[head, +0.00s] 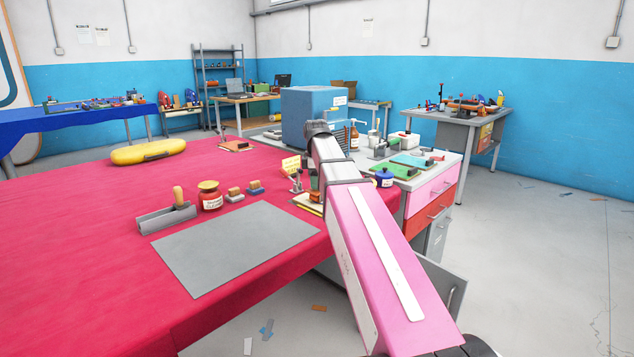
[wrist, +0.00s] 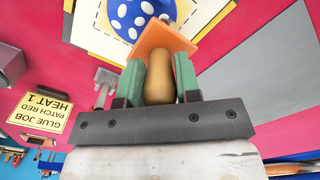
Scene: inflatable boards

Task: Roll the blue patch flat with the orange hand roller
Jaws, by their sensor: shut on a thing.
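In the wrist view my gripper (wrist: 158,82) has its green finger pads closed on the tan wooden handle (wrist: 157,68) of the orange hand roller (wrist: 165,38). The roller's orange part points toward the blue patch (wrist: 126,18), which has white dots and lies on a pale, yellow-edged sheet (wrist: 88,42). The orange part overlaps the sheet and the patch's near edge in this view; I cannot tell whether the roller touches the patch. In the head view my arm hides most of the gripper and the patch; a corner of the sheet (head: 306,204) shows.
A grey mat (head: 235,248) lies on the red-covered table (head: 80,260). A yellow job sign (wrist: 47,108) and a clamp-like metal tool (head: 296,183) stand close to the gripper.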

